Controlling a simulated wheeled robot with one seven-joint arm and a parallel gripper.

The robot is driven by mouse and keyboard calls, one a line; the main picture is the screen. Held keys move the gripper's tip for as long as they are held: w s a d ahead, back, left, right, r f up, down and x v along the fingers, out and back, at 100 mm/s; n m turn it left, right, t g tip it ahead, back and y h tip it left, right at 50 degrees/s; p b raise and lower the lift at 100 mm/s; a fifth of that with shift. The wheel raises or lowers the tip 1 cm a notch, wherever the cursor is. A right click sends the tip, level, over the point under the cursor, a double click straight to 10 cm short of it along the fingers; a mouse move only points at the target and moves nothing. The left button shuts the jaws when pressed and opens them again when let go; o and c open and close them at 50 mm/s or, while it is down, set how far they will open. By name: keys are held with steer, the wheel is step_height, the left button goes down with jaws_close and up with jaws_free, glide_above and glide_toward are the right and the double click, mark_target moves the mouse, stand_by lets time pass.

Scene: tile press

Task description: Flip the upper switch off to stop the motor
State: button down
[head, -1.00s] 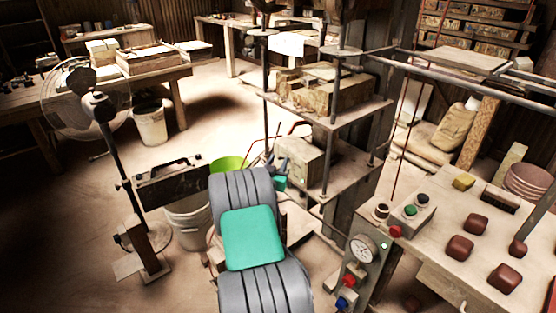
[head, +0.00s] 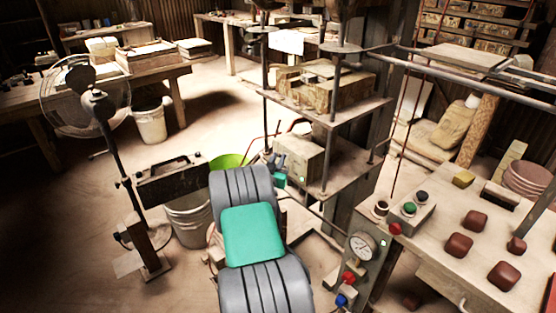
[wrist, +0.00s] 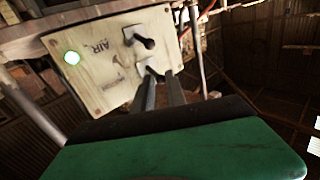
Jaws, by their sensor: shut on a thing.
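A beige switch box (head: 300,156) stands on the press frame, beyond my arm in the head view. In the wrist view its panel (wrist: 110,75) shows tilted, with a lit greenish-white lamp (wrist: 72,58), the word AIR and two dark toggle switches. One toggle (wrist: 143,41) is clear of my fingers. The other toggle (wrist: 152,69), lower in the picture, is at my fingertips and partly hidden by them. My gripper (wrist: 160,82) is shut on this toggle. In the head view my gripper (head: 275,161) is at the box's left side.
A pressure gauge (head: 362,246) with red and blue knobs stands at the lower right. A bench (head: 440,235) holds brown blocks and a button box (head: 411,210).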

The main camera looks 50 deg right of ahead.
steer(key=shift+w, duration=0.1)
step_height(320, 180, down, 3)
steer(key=n+t+h+b, duration=0.2)
steer(key=b, duration=0.9)
steer(key=n+t+h+b, duration=0.2)
steer(key=n+b, duration=0.1)
steer(key=b, duration=0.8)
steer(key=shift+a+f, duration=0.1)
steer(key=shift+f, duration=0.1)
steer(key=shift+r+n+t+b, duration=0.15)
steer(key=shift+n+t+b, duration=0.2)
steer(key=shift+n+t, duration=0.05)
